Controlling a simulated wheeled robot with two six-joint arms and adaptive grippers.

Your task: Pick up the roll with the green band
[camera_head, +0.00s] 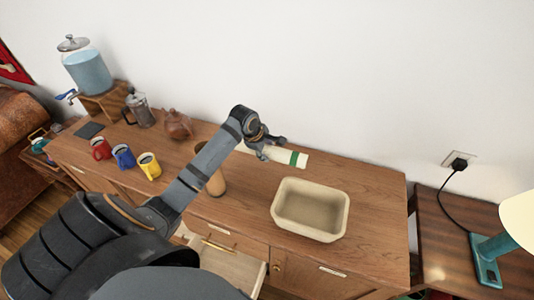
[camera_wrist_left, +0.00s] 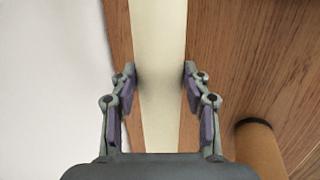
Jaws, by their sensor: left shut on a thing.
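The roll with the green band (camera_head: 301,160) is a long cream cylinder near the back of the wooden cabinet top, left of and behind the beige basin. Its green band shows near its right end. My left gripper (camera_head: 266,149) is shut on this roll, to the left of the band. In the left wrist view the cream roll (camera_wrist_left: 158,50) runs between the two fingers (camera_wrist_left: 158,108), and no band shows there. I cannot tell whether the roll touches the wood. My right gripper is not in view.
A beige basin (camera_head: 276,211) stands to the right. A brown cylinder (camera_head: 217,185) stands partly behind my left arm. Red (camera_head: 101,149), blue (camera_head: 123,157) and yellow (camera_head: 149,166) mugs and a teapot (camera_head: 177,124) stand to the left. A front drawer (camera_head: 228,264) is open.

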